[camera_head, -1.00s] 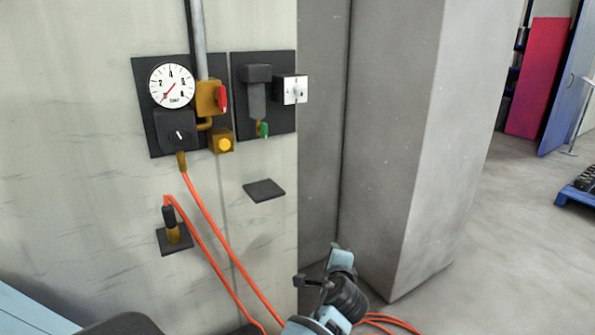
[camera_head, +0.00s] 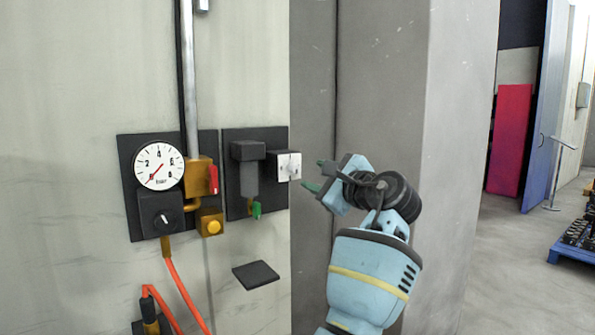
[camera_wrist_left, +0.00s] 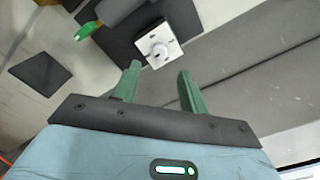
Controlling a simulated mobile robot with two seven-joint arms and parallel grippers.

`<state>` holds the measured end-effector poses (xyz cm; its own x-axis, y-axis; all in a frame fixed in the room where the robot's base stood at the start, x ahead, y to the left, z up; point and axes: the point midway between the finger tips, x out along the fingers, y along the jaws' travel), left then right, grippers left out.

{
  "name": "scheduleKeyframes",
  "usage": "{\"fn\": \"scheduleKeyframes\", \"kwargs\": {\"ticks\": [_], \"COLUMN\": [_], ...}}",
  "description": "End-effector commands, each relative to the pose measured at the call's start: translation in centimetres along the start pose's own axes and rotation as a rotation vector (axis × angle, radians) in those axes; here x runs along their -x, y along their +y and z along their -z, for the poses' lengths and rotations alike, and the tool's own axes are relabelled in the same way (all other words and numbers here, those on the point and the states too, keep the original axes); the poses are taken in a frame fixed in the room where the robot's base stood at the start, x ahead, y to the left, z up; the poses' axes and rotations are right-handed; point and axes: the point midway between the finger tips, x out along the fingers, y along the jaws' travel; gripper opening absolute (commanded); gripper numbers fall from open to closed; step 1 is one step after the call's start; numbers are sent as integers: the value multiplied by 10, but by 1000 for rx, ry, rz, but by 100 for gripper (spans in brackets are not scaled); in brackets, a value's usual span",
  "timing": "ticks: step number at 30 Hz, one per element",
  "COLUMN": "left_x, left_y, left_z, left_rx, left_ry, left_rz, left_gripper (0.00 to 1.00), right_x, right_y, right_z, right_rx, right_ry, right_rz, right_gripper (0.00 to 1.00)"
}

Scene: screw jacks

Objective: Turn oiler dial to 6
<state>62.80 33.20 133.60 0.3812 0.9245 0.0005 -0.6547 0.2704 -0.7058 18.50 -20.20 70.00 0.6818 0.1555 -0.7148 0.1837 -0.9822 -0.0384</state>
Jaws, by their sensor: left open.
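The oiler dial is a small white square plate with a light round knob (camera_head: 288,166), at the right edge of the right black wall panel. It also shows in the left wrist view (camera_wrist_left: 158,46), just beyond the fingertips. Its numbers are too small to read. The grey oiler body (camera_head: 248,175) with a green tap (camera_head: 256,210) is left of the dial. My left gripper (camera_head: 316,176) is open and empty, a little right of the dial. Its two green fingers (camera_wrist_left: 159,70) point toward the dial, apart from it. My right gripper does not show.
A pressure gauge (camera_head: 159,166), black knob (camera_head: 163,220), red lever (camera_head: 212,179) and yellow button (camera_head: 214,227) are on the left panel. A dark plate (camera_head: 255,275) sits below. An orange hose (camera_head: 186,295) hangs down. A grey pillar (camera_head: 385,75) stands behind my arm.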

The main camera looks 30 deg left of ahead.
Motion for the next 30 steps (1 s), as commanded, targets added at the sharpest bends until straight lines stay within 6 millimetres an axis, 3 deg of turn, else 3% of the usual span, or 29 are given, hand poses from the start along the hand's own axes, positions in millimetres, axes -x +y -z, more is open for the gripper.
{"fn": "scheduleKeyframes", "kwargs": {"ticks": [18, 29, 30], "left_x": [-72, -78, -78], "left_y": [0, 0, 0], "left_z": [0, 0, 0], "left_rx": [2, 3, 3], "left_ry": [0, 1, 1], "left_rz": [0, 1, 1], "left_gripper": [43, 43, 39], "right_x": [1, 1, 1], "right_y": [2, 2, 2], "right_z": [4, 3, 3], "right_rx": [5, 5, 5], "right_ry": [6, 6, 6], "right_rz": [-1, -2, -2], "right_gripper": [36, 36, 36]}}
